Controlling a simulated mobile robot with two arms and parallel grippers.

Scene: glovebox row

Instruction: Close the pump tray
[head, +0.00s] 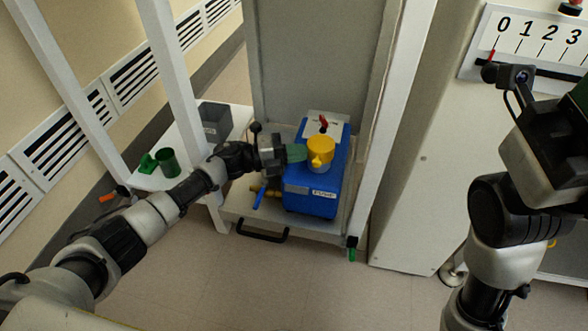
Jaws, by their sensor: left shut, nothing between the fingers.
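The pump tray (300,226) is a pale shelf low in the white frame, with a black bar handle (262,232) on its front edge. It appears to stick out at the front; how far is hard to tell. A blue pump (313,200) with a yellow top (320,149) and a red knob stands on it. My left gripper (297,153) is shut and empty, its green fingertips right beside the yellow top; I cannot tell if they touch. My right gripper (580,96) is cut off by the right picture edge, beside the white cabinet, far from the tray; its fingers are unclear.
A white side shelf (150,180) at left holds a green cup (167,162) and a grey bin (214,121). A blue-handled valve (260,196) lies left of the pump. White posts flank the tray. A cabinet (430,150) stands at right. The floor in front is clear.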

